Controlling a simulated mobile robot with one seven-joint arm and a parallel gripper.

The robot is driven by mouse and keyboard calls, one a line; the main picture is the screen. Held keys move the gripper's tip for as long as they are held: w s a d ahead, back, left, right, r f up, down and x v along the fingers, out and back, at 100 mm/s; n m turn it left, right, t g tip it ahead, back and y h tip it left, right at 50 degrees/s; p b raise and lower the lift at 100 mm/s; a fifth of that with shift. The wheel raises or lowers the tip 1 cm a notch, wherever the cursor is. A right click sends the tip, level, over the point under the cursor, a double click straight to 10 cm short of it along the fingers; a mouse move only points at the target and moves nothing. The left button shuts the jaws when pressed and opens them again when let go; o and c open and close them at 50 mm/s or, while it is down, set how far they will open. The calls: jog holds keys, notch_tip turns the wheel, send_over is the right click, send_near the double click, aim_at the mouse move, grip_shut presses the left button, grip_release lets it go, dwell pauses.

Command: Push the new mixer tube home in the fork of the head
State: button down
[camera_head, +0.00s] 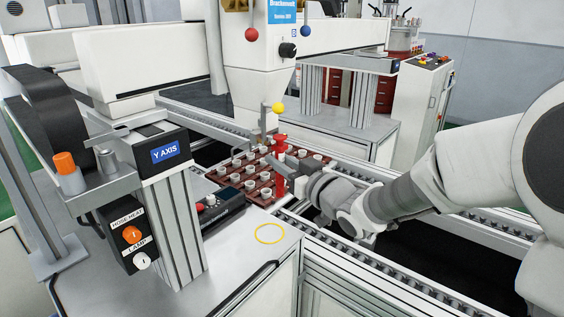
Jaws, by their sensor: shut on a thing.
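The white dispensing head (259,92) hangs from the gantry at the centre. Below it is a small grey metal bracket (264,118), which looks like the fork, with a yellow ball (278,107) beside it. My gripper (282,160) reaches in from the right, just below and right of the bracket. The far jaw side is hidden.
A reddish tray (222,178) with several small white cups lies under the head on the conveyor.

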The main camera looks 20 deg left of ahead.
jog(key=shift+w+a+b, duration=0.25)
jog(key=shift+w+a, duration=0.1)
jog(key=shift+a, duration=0.5)
jog(key=shift+w+a+b, duration=0.25)
jog(key=shift+w+a, duration=0.1)
jog(key=shift+a, duration=0.5)
jog(key=c, duration=0.7)
grip_release()
jog(key=shift+o, duration=0.2)
jog(key=p+v, duration=0.1)
jog(key=v, duration=1.6)
jog(key=shift+d+p, duration=0.25)
jog(key=shift+p, duration=0.05)
jog(key=shift+s, duration=0.1)
